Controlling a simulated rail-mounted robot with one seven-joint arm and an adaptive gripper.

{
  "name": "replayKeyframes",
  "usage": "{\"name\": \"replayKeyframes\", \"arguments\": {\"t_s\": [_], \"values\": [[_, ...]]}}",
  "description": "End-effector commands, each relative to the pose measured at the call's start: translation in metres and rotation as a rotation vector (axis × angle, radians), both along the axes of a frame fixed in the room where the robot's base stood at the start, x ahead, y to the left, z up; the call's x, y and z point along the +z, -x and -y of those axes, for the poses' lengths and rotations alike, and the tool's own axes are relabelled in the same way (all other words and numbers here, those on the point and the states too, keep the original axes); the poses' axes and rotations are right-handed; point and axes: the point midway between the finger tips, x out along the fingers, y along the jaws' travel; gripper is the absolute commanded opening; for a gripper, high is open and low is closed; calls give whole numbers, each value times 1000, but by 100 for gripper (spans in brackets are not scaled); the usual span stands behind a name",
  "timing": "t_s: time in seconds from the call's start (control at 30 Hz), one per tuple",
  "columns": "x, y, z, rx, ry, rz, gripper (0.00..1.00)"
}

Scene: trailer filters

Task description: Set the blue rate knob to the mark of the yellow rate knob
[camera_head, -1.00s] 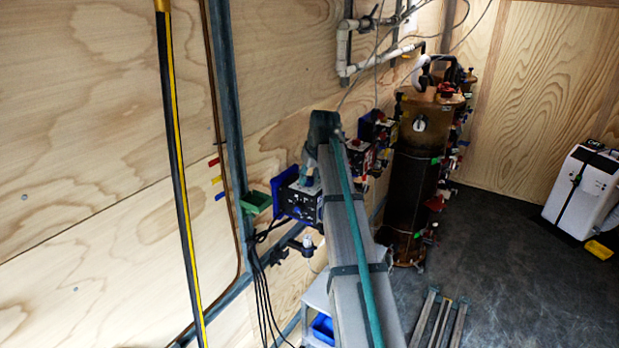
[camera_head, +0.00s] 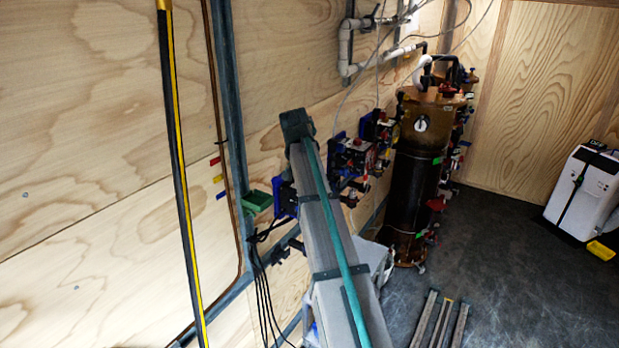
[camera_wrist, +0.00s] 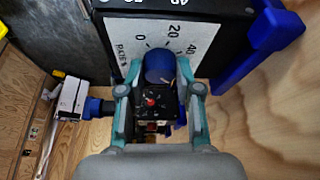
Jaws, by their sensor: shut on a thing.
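In the wrist view the blue rate knob (camera_wrist: 159,66) stands on a white dial face (camera_wrist: 188,28) marked RATE %, with 0, 20 and 40 readable. My gripper (camera_wrist: 160,76) has one finger on each side of the knob and is shut on it. The knob's pointer and exact setting cannot be made out. In the head view my arm hides most of the blue-backed unit (camera_head: 281,197) on the wall, and my gripper is hidden. I cannot pick out the yellow rate knob in either view.
Another wall unit (camera_head: 352,158) stands right of my arm, before a tall brown tank (camera_head: 415,185). A green tray (camera_head: 257,200) and black cables (camera_head: 262,290) are left of my arm. Metal bars (camera_head: 437,318) lie on the floor.

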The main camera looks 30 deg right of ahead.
Motion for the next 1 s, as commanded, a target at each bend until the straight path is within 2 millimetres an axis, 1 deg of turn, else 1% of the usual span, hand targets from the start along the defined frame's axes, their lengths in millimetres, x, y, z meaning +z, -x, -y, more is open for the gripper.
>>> {"name": "replayKeyframes", "arguments": {"t_s": [0.03,0.3,0.5,0.7,1.0], "values": [[0,-2,0,-42,1,0,0],[0,-3,-1,-264,1,0,0],[0,-3,0,-378,1,1,0],[0,-3,-1,-439,0,1,0],[0,-2,-1,-462,-1,1,0]]}}
